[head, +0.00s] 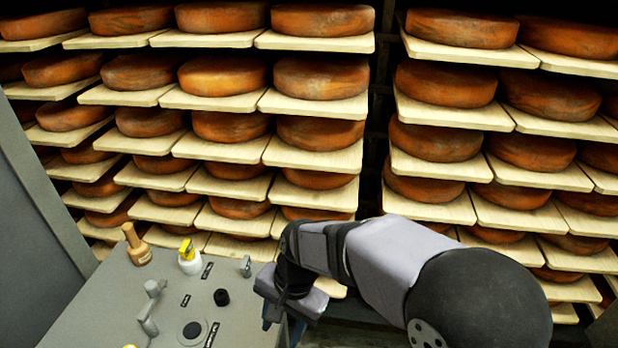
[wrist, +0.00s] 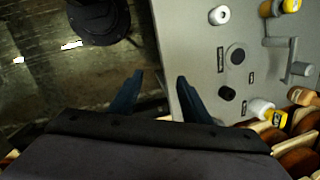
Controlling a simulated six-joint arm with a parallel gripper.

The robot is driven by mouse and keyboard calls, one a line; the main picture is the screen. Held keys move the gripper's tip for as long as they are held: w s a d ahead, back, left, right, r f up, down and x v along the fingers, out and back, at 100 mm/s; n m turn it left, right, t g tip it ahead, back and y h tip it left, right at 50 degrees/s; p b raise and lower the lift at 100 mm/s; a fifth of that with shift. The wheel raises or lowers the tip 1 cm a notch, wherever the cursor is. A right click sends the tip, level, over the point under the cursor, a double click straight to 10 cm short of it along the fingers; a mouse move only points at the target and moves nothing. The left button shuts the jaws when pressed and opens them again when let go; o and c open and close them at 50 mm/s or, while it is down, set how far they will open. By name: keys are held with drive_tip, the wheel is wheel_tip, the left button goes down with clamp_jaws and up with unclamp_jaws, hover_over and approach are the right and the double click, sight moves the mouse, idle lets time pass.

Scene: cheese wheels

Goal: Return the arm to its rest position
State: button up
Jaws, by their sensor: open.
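My gripper (wrist: 160,80) shows in the wrist view with its two dark blue fingers spread apart and nothing between them. In the head view my gripper (head: 268,322) hangs pointing down at the right edge of a grey panel top (head: 90,320). Its fingertips are partly hidden there. My arm reaches in from the lower right, bent in front of the shelves.
Racks of orange cheese wheels (head: 323,77) on boards fill the back. Dark floor lies beside the panel.

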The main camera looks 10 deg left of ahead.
drive_tip(key=s+d+f+n+h, duration=0.1)
drive_tip(key=s+d+n, duration=0.1)
drive_tip(key=d, duration=1.1)
drive_tip(key=s+d+n+h, duration=0.1)
drive_tip(key=s+d, duration=0.2)
drive_tip(key=d, duration=1.1)
drive_tip(key=shift+s+f+n+t, duration=0.15)
drive_tip(key=shift+f+n+t, duration=0.25)
drive_tip(key=shift+a, duration=0.1)
